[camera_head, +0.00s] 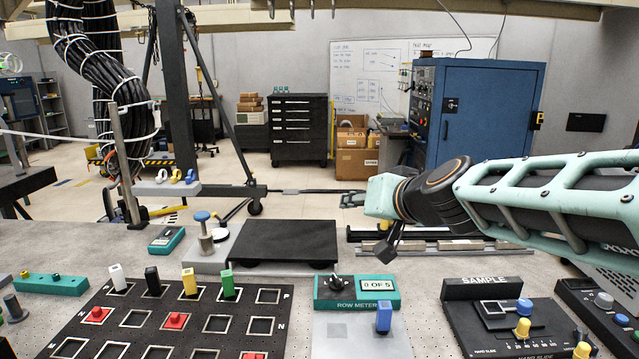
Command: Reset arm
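My arm (545,195) reaches in from the right edge, teal and black, raised above the bench. Its wrist ends in a teal block left of a dark joint. A small dark part, seemingly my gripper (391,242), hangs below the wrist, above the rear of the bench. Its fingers are too small and dark to tell open from shut. No held object shows. Below it stands the row meter (357,291), a teal box with a black knob and a display reading "0 OF 5". A blue peg (384,317) stands on the grey plate in front of it.
A black grid board (130,327) at front left holds white, black, yellow and green pegs and red pieces. A black platform (285,241) lies behind it. The sample panel (490,318) with knobs is at right. Rails (430,246) run along the bench's rear.

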